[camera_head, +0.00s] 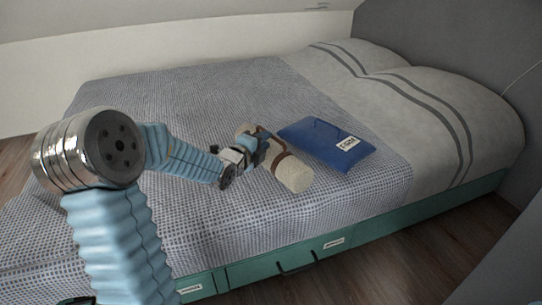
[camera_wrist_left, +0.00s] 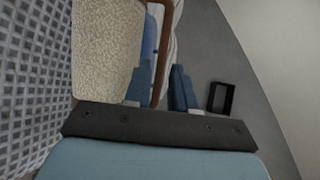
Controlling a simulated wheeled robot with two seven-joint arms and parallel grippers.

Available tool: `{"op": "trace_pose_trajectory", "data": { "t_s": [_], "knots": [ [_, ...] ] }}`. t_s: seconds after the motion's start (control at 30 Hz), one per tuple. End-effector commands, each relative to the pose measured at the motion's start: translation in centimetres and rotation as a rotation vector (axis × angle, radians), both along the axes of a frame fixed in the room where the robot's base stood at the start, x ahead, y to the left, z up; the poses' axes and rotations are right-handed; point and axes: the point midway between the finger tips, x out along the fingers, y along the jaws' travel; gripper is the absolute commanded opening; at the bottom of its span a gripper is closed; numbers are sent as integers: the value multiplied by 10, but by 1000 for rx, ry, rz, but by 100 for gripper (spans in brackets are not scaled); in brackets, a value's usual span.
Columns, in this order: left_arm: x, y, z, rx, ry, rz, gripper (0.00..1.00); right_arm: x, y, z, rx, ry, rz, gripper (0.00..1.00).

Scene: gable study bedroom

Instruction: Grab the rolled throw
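The rolled throw (camera_head: 292,175) is a cream roll with a brown strap, lying on the bed. My left gripper (camera_head: 263,150) is at the throw's strap side, close beside the roll. In the left wrist view the cream roll (camera_wrist_left: 104,48) fills the left, and the brown strap (camera_wrist_left: 163,45) runs up between the two blue fingers of my left gripper (camera_wrist_left: 160,85). A narrow gap shows between the strap and the right finger, so the fingers look open around the strap. Part of the throw is hidden behind the gripper in the head view. My right gripper is not in view.
A blue pouch (camera_head: 310,143) with a white label lies just right of the throw. The bed's patterned cover (camera_head: 330,205) is clear in front. Striped grey bedding (camera_head: 440,90) and pillows lie at the right. A green drawer base (camera_head: 370,238) runs below the bed.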

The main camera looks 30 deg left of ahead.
Motion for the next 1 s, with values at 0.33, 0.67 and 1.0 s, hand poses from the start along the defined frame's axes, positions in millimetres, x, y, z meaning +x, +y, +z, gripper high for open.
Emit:
{"op": "trace_pose_trajectory", "data": {
  "t_s": [0.33,0.67,1.0],
  "knots": [
    [32,-1,-5,-1,0,2,25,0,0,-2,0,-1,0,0],
    [31,-1,-5,-1,1,2,0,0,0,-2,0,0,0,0],
    [31,-1,-5,-1,1,2,0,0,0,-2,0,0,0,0]
  ]
}}
